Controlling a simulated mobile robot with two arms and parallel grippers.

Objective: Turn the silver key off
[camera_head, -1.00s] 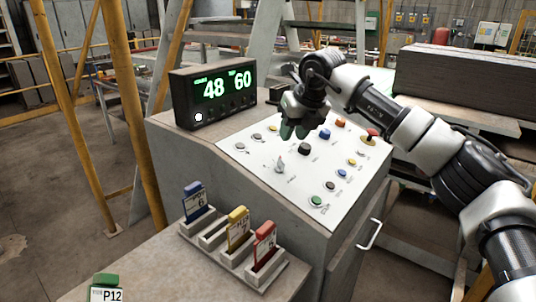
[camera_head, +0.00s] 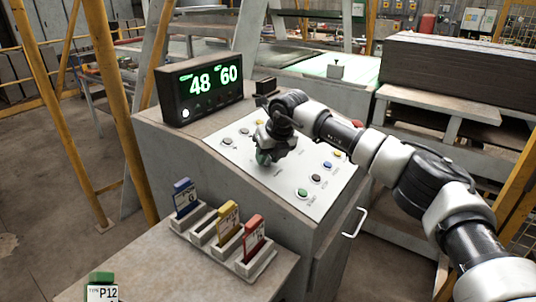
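The silver key is hidden in the head view now, behind my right gripper. My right gripper (camera_head: 264,157) is low over the middle of the white control panel (camera_head: 318,204), fingers pointing down at the area where the key sits. Its dark fingertips with green pads seem close together, but the wrist covers them and I cannot tell whether they are open or shut, or touching the key. My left gripper is not in view.
A display (camera_head: 200,86) reading 48 and 60 stands on the console. Panel buttons include a green one (camera_head: 302,192) at the front. A rack (camera_head: 206,232) with blue, yellow and red tags stands in front. A metal handle (camera_head: 355,223) juts from the console's right side.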

